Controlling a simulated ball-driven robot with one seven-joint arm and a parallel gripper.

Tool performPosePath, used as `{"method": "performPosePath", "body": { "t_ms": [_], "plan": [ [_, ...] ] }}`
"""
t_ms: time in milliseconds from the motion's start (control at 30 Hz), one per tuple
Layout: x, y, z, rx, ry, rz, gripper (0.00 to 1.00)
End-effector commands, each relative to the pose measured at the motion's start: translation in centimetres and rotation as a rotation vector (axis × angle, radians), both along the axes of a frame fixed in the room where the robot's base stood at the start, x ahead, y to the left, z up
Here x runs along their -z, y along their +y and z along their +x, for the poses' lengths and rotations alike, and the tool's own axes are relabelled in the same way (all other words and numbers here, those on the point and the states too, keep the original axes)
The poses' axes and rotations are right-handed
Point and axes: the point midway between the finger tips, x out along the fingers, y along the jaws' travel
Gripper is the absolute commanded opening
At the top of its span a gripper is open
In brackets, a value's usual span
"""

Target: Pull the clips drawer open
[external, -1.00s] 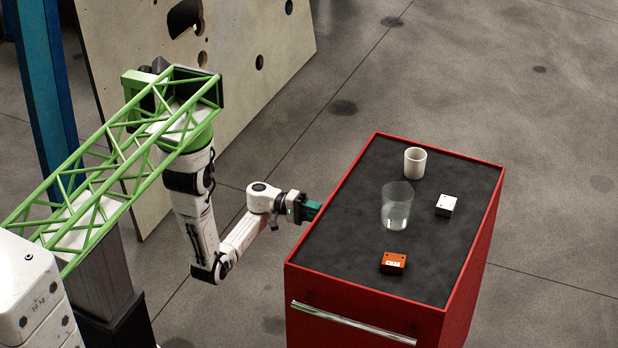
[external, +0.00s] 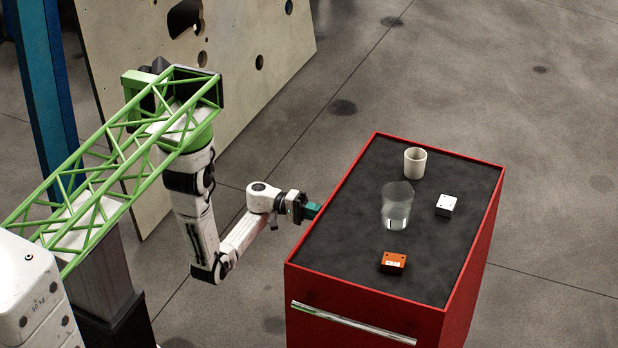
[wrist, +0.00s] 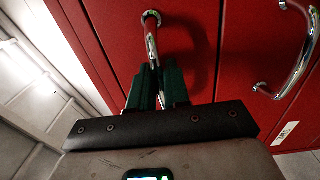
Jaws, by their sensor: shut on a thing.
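The red cabinet (external: 370,290) stands at the right in the external view. My gripper (external: 314,211) is at its left side there, and the cabinet top's edge hides the drawer fronts. In the wrist view, my gripper (wrist: 158,76) has its dark green fingers shut on a chrome bar handle (wrist: 151,38) on a red front (wrist: 110,30). A second chrome handle (wrist: 301,62) is on the neighbouring red front to the right. A small white label (wrist: 285,132) sits near that second handle, too small to read. I cannot tell which front is the clips drawer.
On the cabinet's dark top are a white cup (external: 415,162), a clear glass (external: 397,205), a white block (external: 445,205) and an orange box (external: 393,263). A chrome bar (external: 350,322) runs across the cabinet's near end. A holed panel (external: 230,90) stands behind my arm.

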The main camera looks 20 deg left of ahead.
Motion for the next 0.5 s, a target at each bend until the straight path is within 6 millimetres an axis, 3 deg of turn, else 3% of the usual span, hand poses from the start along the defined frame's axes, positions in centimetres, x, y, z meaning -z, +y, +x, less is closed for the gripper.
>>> {"method": "performPosePath", "body": {
  "t_ms": [267, 500],
  "plan": [
    [0.1, 3.2, 0.1, -0.006, 0.0, 0.001, 0.0],
    [0.2, 8.6, 0.1, -0.005, 0.0, 0.0, 0.0]
  ]
}}
